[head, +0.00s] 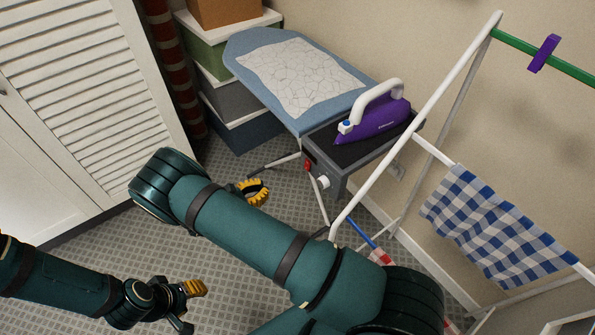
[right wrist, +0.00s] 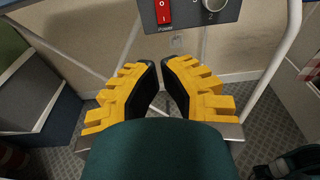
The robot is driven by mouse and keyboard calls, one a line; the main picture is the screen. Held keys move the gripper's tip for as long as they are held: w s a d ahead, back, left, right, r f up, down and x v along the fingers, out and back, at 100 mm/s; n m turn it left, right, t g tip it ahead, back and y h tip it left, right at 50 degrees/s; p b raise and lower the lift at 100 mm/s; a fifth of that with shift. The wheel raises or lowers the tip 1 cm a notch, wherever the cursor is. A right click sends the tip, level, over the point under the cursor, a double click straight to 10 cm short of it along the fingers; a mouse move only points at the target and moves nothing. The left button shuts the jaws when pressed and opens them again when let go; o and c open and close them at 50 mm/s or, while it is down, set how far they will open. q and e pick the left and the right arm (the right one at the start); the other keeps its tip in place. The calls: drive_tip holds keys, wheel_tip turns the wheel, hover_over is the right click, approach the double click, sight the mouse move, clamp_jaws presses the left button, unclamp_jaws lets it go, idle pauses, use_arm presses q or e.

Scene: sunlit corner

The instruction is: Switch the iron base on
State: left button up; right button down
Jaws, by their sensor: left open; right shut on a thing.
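The iron base (head: 338,158) is a dark grey unit at the end of the ironing board, and the purple iron (head: 378,120) rests on it. Its front panel carries a red power switch (head: 307,166) and a round light knob (head: 323,182). In the right wrist view the red switch (right wrist: 163,11) and knob (right wrist: 214,4) are at the top edge; I cannot tell the switch position. My right gripper (head: 254,190) is apart from the panel; its yellow fingertips (right wrist: 160,68) are closed together below the switch, with no object visible between them. My left gripper (head: 190,305) is open, low at lower left.
The ironing board (head: 250,45) extends back left beside stacked boxes (head: 230,98). A white drying rack (head: 415,100) with a blue checked cloth (head: 495,225) stands at right, one rail passing close to the base. A louvred cabinet (head: 85,90) is at left. Tiled floor lies between.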

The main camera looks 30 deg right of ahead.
sight(307, 165)
drive_tip(key=w+d+f, duration=0.1)
drive_tip(key=d, duration=1.3)
drive_tip(key=shift+f+b, duration=0.35)
drive_tip(key=shift+w+d+f+h+b, duration=0.1)
drive_tip(key=shift+d+h+b, duration=0.2)
drive_tip(key=shift+b, duration=0.2)
drive_tip(key=shift+a, duration=0.15)
